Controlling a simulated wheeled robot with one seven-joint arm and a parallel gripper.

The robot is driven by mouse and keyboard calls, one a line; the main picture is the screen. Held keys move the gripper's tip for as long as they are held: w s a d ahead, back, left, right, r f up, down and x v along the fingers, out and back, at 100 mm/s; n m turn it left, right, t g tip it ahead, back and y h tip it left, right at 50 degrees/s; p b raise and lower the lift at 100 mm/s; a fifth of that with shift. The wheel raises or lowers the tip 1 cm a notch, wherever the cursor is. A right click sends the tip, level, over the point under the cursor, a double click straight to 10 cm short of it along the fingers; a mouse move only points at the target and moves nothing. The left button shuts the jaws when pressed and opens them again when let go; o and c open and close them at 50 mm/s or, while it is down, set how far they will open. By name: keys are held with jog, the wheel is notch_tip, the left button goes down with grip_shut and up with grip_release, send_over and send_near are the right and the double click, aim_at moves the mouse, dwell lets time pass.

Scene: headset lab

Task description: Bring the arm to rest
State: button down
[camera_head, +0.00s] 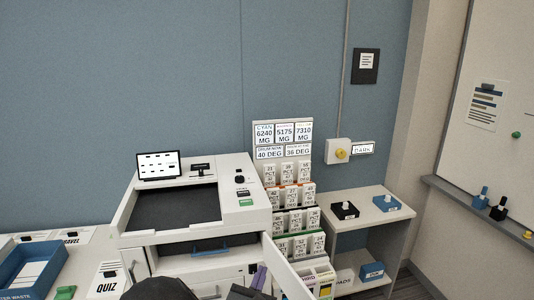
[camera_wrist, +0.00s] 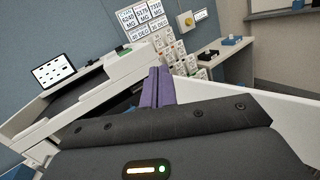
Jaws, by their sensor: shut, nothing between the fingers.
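My gripper (camera_wrist: 158,86) shows in the wrist view as two purple fingers pressed together, with nothing between them. In the head view its purple fingertips (camera_head: 258,277) are at the bottom, in front of the white machine (camera_head: 258,215) and just left of its open white door (camera_head: 286,268). Dark parts of my arm show along the bottom edge. Most of the arm is out of view. I cannot tell whether the gripper touches the machine or the door.
A label rack (camera_head: 283,130) stands behind the machine. A white side table (camera_head: 350,222) at right holds a black and a blue box. A blue tray (camera_head: 55,268) is on the left counter. A whiteboard (camera_head: 500,70) hangs at far right. Some floor shows at lower right.

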jog(key=s+d+f+m+g+h, duration=0.1)
jog(key=s+d+m+g+h, duration=0.1)
jog(key=s+d+m+g, duration=0.4)
jog(key=s+d+f+m+g+h, duration=0.1)
jog(key=d+m+g+h, duration=0.25)
jog(key=d, duration=0.45)
jog(key=s+d+f+m+g+h, duration=0.1)
jog(key=s+d+m+g+h, duration=0.1)
jog(key=s+d+m+g, duration=0.4)
jog(key=s+f+m+g+y, duration=0.2)
jog(key=s+m+g+y, duration=0.2)
jog(key=s+m+y, duration=0.25)
notch_tip(320, 180, up, 4)
jog(key=w+a+m+t+y, duration=0.2)
jog(key=a+m+t+y, duration=0.15)
jog(key=m+y, duration=0.4)
notch_tip(320, 180, down, 23)
jog(key=m+h+b, duration=0.2)
jog(key=b, duration=2)
jog(key=w+p+v, duration=0.2)
jog(key=p+v, duration=0.6)
jog(key=v, duration=0.1)
jog(key=w+r+p+v, duration=0.1)
jog(key=w+p+v, duration=0.1)
jog(key=p+v, duration=0.7)
jog(key=shift+d+p, duration=0.3)
jog(key=shift+d, duration=0.3)
